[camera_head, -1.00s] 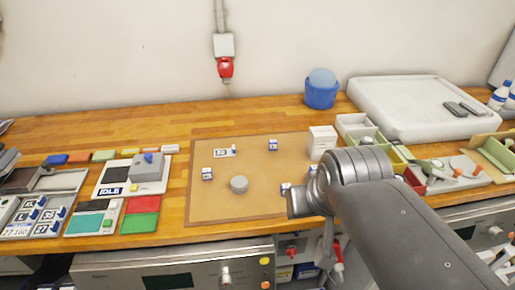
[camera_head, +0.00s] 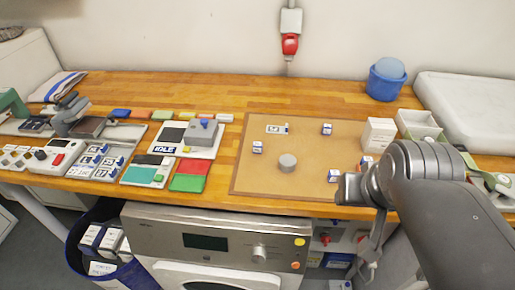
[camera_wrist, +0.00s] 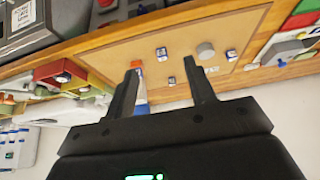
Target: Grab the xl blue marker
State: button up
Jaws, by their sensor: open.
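Several small white-and-blue markers lie spread on the tan mat (camera_head: 305,190): one at left (camera_head: 258,147), one at upper right (camera_head: 326,129), one at lower right (camera_head: 334,176) beside my arm. A wider white tag with a blue part (camera_head: 278,128) lies near the mat's back edge. Their print is too small to tell which is XL. In the wrist view my gripper (camera_wrist: 165,76) is open, with markers (camera_wrist: 162,53) and (camera_wrist: 232,54) beyond its fingers. I see nothing held. In the head view my arm hides the mat's right front corner.
A grey round piece (camera_head: 287,162) lies mid-mat. A white box (camera_head: 378,135) and blue tub (camera_head: 387,82) stand right and behind. The wood behind the mat is clear.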

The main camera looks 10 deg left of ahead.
jog(key=shift+o, duration=0.5)
jog(key=g, duration=0.6)
send_over(258, 144)
notch_tip(258, 144, down, 8)
notch_tip(258, 144, down, 10)
jog(key=shift+w+a+f, duration=0.1)
jog(key=shift+f, duration=0.1)
